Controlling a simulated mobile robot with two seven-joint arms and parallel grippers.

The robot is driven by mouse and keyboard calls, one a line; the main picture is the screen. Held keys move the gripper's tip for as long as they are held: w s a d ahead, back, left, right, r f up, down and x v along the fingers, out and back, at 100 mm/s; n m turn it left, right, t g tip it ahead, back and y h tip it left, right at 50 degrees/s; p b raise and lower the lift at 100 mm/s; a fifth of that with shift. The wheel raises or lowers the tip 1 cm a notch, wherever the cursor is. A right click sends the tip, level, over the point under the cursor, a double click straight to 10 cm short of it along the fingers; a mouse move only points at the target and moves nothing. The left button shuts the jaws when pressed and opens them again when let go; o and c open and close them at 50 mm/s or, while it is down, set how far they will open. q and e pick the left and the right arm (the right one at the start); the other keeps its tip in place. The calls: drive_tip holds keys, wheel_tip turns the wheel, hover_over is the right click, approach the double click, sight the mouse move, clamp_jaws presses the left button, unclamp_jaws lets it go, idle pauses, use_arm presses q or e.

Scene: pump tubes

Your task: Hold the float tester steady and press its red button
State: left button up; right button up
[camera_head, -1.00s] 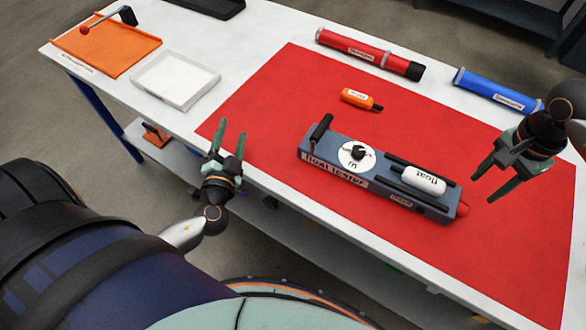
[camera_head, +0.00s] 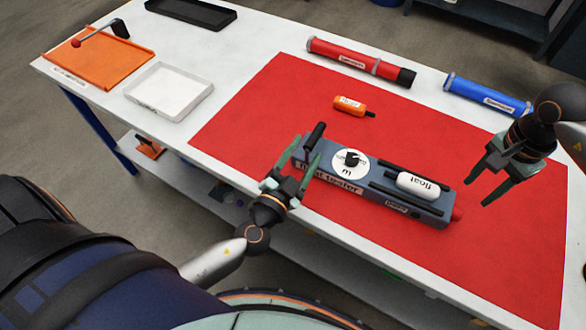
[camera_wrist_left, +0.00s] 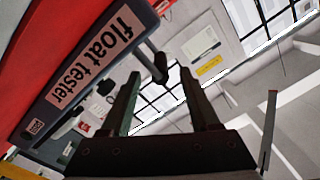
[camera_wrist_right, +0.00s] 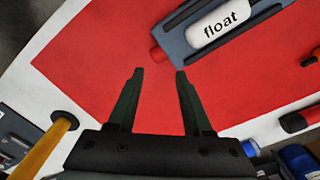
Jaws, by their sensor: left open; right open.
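The float tester (camera_head: 378,203) is a blue-grey box lying on the red mat, with a dial, a black handle (camera_head: 314,139) at its left end and a white float (camera_head: 418,185) on top. Its red button (camera_head: 457,214) is on the right end and also shows in the right wrist view (camera_wrist_right: 157,55). My left gripper (camera_head: 302,158) is open at the tester's left end, close to the handle, which shows ahead of the fingers in the left wrist view (camera_wrist_left: 160,68); contact cannot be told. My right gripper (camera_head: 477,190) is open and empty, above and right of the button, apart from it.
A small orange float (camera_head: 349,106) lies on the red mat (camera_head: 265,108). Red (camera_head: 360,62) and blue (camera_head: 486,97) tubes lie along the back edge. A white tray (camera_head: 169,92), an orange tray (camera_head: 95,62) and a black tray (camera_head: 190,14) are at left.

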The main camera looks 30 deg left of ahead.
use_arm(q)
drive_tip(key=shift+w, duration=2.55)
drive_tip(key=shift+c, duration=0.4)
clamp_jaws()
use_arm(e)
drive_tip(key=shift+c, duration=0.2)
clamp_jaws()
use_arm(q)
drive_tip(key=shift+d+f, duration=0.1)
